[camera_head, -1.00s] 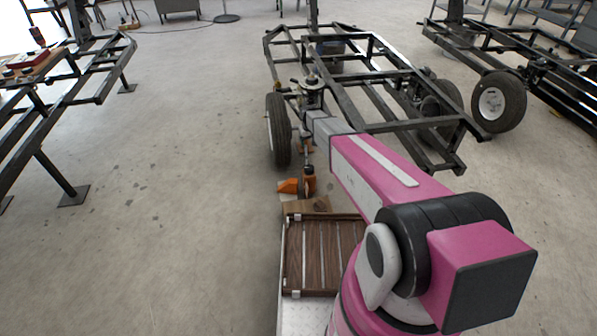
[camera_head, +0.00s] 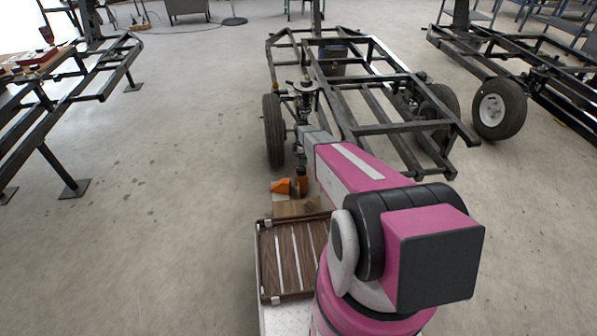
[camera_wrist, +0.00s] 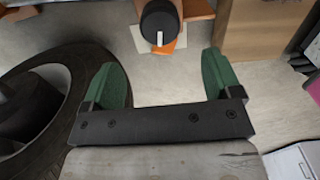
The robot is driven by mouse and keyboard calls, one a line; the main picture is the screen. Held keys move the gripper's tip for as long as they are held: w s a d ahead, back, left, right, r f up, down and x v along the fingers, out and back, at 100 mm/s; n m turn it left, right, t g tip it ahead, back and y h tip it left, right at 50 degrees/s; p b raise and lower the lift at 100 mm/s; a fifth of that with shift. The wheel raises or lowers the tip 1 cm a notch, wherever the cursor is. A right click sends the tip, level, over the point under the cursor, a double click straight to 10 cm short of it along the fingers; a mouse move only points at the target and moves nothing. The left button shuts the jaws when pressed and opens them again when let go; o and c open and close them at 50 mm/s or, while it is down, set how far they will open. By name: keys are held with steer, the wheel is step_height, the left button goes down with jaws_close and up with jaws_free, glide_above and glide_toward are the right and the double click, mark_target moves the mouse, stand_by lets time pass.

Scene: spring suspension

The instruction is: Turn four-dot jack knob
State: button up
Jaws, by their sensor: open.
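The orange jack (camera_head: 300,184) stands on the floor beside the wheel of the middle chassis. In the wrist view, a round black knob (camera_wrist: 160,24) with one white mark sits above an orange part of it. No four-dot marking can be made out. My gripper (camera_wrist: 158,62) is open and empty, with its green fingers wide apart. The knob lies beyond the fingertips, roughly centred between them, with no visible contact. In the head view my gripper cannot be clearly made out among the suspension parts.
The tyre (camera_wrist: 52,100) lies close to my left finger. A wooden block (camera_wrist: 258,30) stands beyond my right finger. A slatted wooden panel (camera_head: 293,262) lies below the jack in the head view. The dark chassis (camera_head: 380,125) spans the middle. Open floor lies left.

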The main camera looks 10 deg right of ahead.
mark_target(302, 168)
step_height(302, 168, down, 10)
steer(key=shift+f, duration=0.2)
stand_by(0.3)
steer(key=c, duration=0.9)
